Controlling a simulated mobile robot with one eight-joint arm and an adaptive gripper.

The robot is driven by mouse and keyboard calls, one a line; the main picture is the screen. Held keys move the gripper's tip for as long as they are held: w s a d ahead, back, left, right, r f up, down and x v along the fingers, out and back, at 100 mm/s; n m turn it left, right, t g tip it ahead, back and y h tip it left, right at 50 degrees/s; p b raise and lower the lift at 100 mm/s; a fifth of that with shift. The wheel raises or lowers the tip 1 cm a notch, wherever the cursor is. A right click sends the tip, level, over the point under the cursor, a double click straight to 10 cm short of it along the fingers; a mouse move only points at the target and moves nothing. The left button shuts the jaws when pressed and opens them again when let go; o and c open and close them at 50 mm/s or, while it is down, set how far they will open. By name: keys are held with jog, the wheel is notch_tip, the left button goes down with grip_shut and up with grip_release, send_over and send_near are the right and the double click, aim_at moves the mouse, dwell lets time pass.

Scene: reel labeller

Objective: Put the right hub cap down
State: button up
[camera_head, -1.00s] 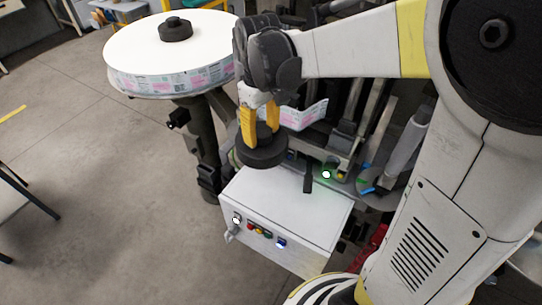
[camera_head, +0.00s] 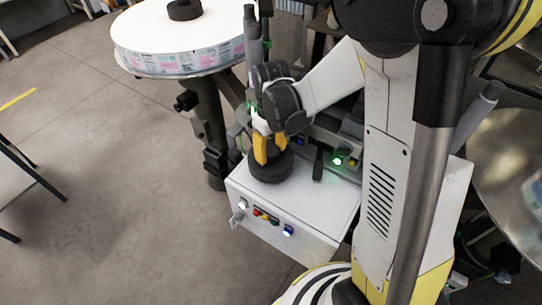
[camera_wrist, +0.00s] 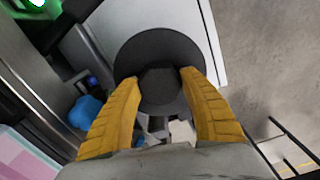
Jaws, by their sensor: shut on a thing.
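The right hub cap (camera_head: 270,171) is a dark round disc with a raised knob. My gripper (camera_head: 271,146) points down with its yellow fingers closed around that knob. The cap is level at the back left part of the white control box (camera_head: 300,205). It looks to be at or just above the box top; I cannot tell whether it touches. In the wrist view the cap (camera_wrist: 158,48) shows beyond the fingers of my gripper (camera_wrist: 159,78), with the white box top partly hidden behind it.
A white label reel (camera_head: 150,38) with another dark hub cap (camera_head: 185,10) stands at the upper left. A black handle (camera_head: 318,164) rises behind the box top. Coloured buttons (camera_head: 266,217) line the box front. The box top's front and right are clear.

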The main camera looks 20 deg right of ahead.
notch_tip(320, 180, down, 2)
jog(key=shift+f, duration=0.1)
jog(key=o, duration=1.3)
jog(key=shift+c, duration=0.2)
